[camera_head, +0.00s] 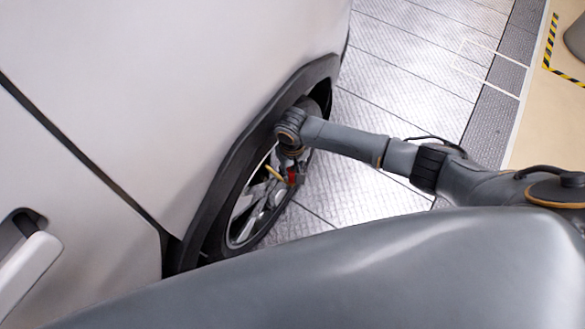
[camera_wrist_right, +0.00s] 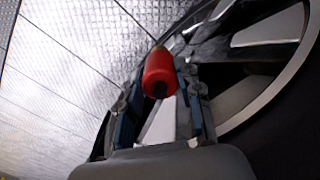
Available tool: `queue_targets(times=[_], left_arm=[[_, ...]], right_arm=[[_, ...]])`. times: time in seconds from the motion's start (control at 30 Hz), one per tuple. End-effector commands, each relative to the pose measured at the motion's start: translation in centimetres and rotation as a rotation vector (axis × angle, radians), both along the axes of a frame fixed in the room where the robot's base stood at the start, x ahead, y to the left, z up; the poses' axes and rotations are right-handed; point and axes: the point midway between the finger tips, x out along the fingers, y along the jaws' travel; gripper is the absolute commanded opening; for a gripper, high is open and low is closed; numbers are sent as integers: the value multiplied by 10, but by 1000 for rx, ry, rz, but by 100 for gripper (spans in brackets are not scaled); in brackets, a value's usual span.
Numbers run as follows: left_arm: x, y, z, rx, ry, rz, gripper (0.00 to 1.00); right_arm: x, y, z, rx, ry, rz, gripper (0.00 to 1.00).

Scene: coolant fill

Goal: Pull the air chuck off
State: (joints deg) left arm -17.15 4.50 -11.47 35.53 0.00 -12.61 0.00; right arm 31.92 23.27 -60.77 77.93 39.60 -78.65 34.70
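The air chuck (camera_wrist_right: 159,70) is a red cylinder with a dark end facing the camera in the right wrist view. It sits between the two fingertips of my right gripper (camera_wrist_right: 162,78), which appear to touch it on both sides. In the head view the red chuck (camera_head: 292,177) shows small in front of the wheel (camera_head: 243,212), below my right wrist. A short yellow piece (camera_head: 273,173) shows just left of it. The valve is hidden, and I cannot tell whether the chuck still touches it. My left gripper is not in view.
The pale car body (camera_head: 170,90) and its dark wheel arch (camera_head: 232,165) stand close to the gripper. The wheel spokes (camera_wrist_right: 225,45) lie right behind the fingers. Open metal-plate floor (camera_head: 400,75) lies to the right of the wheel.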

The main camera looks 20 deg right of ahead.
Motion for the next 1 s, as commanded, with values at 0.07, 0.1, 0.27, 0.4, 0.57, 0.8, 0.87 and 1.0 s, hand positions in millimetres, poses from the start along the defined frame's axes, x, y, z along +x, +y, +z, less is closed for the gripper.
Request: queue_targets(times=[0.07, 0.1, 0.27, 0.4, 0.57, 0.8, 0.87, 1.0], left_arm=[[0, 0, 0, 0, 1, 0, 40], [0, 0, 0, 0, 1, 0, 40], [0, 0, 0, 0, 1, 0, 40], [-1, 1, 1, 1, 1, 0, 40], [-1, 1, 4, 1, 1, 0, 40], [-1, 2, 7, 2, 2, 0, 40], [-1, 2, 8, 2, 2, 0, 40], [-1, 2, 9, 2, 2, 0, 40]], right_arm=[[0, 0, 0, 0, 0, 0, 33], [0, 0, 0, 0, 0, 0, 24], [0, 0, 0, 0, 0, 0, 15], [0, 0, 1, 0, 0, 0, 15], [0, 0, 3, 0, 0, 0, 15], [0, 0, 6, 0, 0, 0, 15], [0, 0, 6, 0, 0, 0, 15], [0, 0, 6, 0, 0, 0, 15]])
